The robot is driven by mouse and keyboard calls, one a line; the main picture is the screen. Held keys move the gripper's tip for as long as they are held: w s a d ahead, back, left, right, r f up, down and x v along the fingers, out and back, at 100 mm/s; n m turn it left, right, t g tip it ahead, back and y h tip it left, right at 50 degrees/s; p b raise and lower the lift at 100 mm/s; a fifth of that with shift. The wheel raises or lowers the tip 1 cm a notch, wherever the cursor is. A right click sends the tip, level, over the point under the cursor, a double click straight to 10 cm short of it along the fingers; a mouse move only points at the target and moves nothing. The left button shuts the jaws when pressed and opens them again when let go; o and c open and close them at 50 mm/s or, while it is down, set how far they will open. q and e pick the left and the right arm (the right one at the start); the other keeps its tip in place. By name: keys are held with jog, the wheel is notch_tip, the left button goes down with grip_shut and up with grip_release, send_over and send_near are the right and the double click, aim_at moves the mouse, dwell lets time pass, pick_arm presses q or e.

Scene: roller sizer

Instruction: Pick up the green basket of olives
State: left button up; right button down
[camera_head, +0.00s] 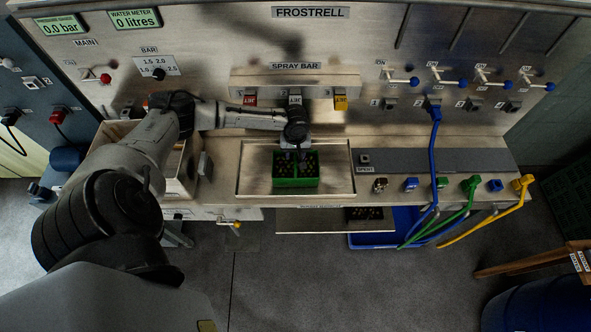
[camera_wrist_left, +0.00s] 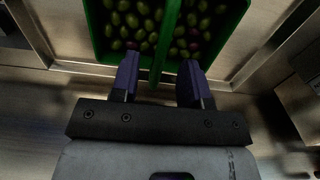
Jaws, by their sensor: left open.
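The green basket of olives (camera_head: 297,183) stands in the shallow metal tray (camera_head: 245,187) under the spray bar, in the middle of the head view. In the left wrist view the basket (camera_wrist_left: 97,35) fills the top, with green and a few reddish olives on both sides of a green middle bar (camera_wrist_left: 165,40). My left gripper (camera_head: 294,155) is over the basket's far side, pointing down. In the left wrist view its dark fingers (camera_wrist_left: 159,72) are apart, with the green bar between them. Whether they touch it I cannot tell. My right gripper is out of view.
The spray bar (camera_head: 295,80) with colored tags hangs behind my left wrist. A light box (camera_head: 187,180) stands left of the tray. A grey strip (camera_head: 430,160) and blue, green and yellow hoses lie to the right. A blue bin (camera_head: 365,240) is below.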

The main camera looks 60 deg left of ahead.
aim_at(296, 157)
pick_arm(q)
jog(key=shift+s+d+f+p, duration=0.1)
jog(key=shift+f+p, duration=0.05)
jog(key=shift+f, duration=1.1)
jog(key=shift+d+f+p, duration=0.1)
jog(key=shift+f+p, duration=0.05)
jog(key=shift+f, duration=1.05)
jog(key=shift+c, duration=0.4)
grip_shut()
jog(key=shift+r, duration=0.1)
